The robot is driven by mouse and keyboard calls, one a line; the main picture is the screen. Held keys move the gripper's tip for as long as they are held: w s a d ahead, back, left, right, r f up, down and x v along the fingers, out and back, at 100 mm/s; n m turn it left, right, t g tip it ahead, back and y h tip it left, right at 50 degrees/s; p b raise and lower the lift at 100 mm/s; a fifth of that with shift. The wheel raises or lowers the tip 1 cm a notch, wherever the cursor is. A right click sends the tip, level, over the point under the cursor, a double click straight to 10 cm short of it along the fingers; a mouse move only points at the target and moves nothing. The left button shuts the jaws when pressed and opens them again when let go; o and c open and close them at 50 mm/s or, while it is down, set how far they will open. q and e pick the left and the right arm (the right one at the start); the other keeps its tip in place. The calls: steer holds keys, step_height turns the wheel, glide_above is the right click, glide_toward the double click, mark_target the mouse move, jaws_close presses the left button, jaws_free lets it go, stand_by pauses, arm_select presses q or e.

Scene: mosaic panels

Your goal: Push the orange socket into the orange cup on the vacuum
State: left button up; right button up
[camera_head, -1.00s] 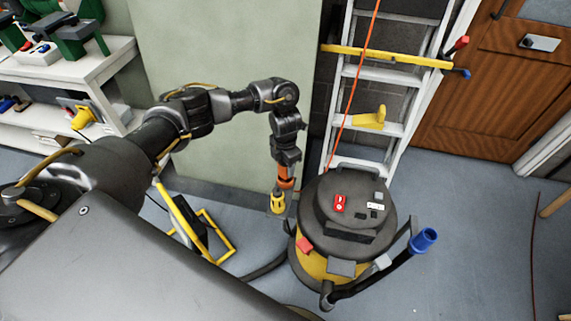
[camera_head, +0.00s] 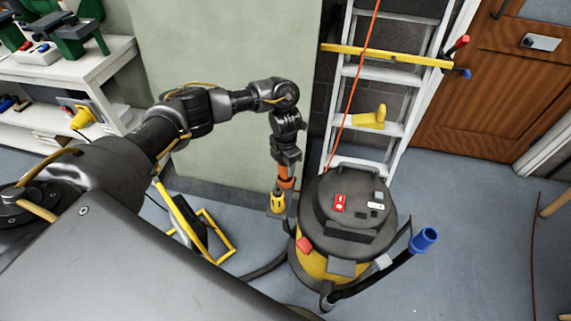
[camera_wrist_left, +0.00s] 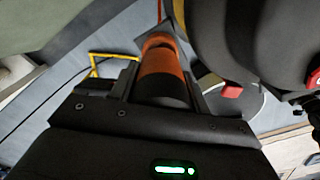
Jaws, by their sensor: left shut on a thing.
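My left gripper (camera_head: 285,178) points down beside the left side of the vacuum (camera_head: 330,262), with its jaws shut on the orange socket. The socket shows in the left wrist view as an orange cylinder (camera_wrist_left: 160,70) with a black lower band between the fingers. Its far end is near a further orange piece and the dark vacuum body (camera_wrist_left: 225,45). In the head view a yellow piece (camera_head: 277,203) shows just below the orange. I cannot clearly tell the orange cup from the socket, nor whether they touch. My right gripper is not in view.
A ladder (camera_head: 382,128) with an orange cord leans behind the vacuum. The vacuum's black hose with a blue end (camera_head: 425,238) is at its right. A yellow-framed stand (camera_head: 222,250) is on the floor at left. The floor at right is mostly clear.

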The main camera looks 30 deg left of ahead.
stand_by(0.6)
arm_select(q)
steer(key=shift+f+b, duration=1.7)
steer(key=shift+f, duration=0.05)
steer(key=o, duration=1.4)
steer(key=shift+c, duration=0.2)
step_height(320, 180, up, 11)
steer(key=p, duration=0.3)
